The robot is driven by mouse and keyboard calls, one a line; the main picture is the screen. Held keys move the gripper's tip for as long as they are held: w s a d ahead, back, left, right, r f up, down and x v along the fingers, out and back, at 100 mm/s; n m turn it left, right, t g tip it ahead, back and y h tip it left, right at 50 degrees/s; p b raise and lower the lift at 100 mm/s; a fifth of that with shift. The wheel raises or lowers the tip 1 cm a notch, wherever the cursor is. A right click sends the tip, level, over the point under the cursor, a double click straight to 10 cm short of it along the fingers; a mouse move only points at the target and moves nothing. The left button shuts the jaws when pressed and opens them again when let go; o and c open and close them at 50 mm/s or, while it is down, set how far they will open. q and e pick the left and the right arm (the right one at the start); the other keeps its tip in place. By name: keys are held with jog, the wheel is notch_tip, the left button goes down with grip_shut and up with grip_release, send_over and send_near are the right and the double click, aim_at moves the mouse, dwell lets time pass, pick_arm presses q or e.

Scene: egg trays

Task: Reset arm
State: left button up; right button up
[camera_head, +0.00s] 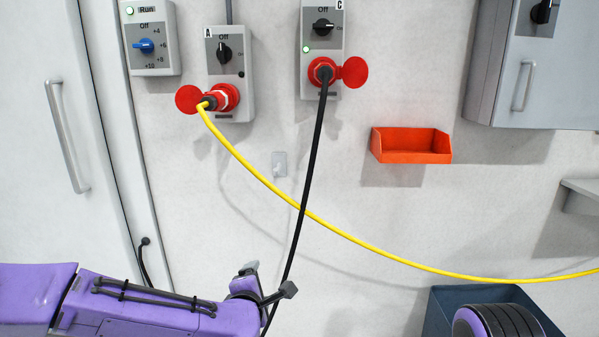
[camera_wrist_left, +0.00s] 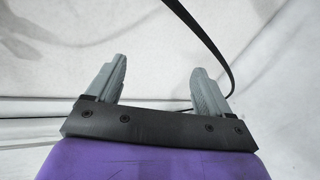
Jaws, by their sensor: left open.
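My left arm (camera_head: 165,305) is purple and comes in from the lower left in the head view, low in front of the wall. Its left gripper (camera_head: 248,268) is partly hidden behind the purple wrist; one grey fingertip shows. In the left wrist view the left gripper (camera_wrist_left: 159,75) has its two grey fingers wide apart with nothing between them. A black cable passes beyond the right finger there. My right gripper is not in view; a purple and black rounded part (camera_head: 495,320), seemingly of my right arm, shows at the lower right.
A black cable (camera_head: 312,160) hangs from socket C (camera_head: 321,71) and passes close by my left wrist. A yellow cable (camera_head: 350,236) runs from socket A (camera_head: 222,98) to the right edge. An orange tray (camera_head: 411,157), a grey cabinet (camera_head: 510,95) and a dark blue bin (camera_head: 437,315) stand right.

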pick_arm(q)
jog(key=s+a+f+m+g+y, duration=0.1)
jog(key=s+a+f+m+g, duration=0.3)
jog(key=s+f, duration=0.65)
jog(key=s+a+f+m+g, duration=0.1)
jog(key=s+a+f+m, duration=0.45)
jog(key=f, duration=0.85)
jog(key=s+a+f+m+g+y, duration=0.1)
jog(key=s+a+f+g, duration=0.2)
jog(key=s, duration=0.4)
jog(key=s+a+f+m+y, duration=0.1)
jog(key=s+a+f+m, duration=0.1)
jog(key=s+a, duration=0.4)
jog(key=s+a+f+m+g+y, duration=0.1)
jog(key=s+a+f+g, duration=0.15)
jog(key=s, duration=0.45)
notch_tip(320, 180, up, 13)
jog(key=s+p, duration=0.1)
jog(key=p, duration=1.2)
jog(key=shift+s+d+p, duration=0.15)
jog(key=shift+s+p, duration=0.15)
jog(key=shift+s, duration=0.1)
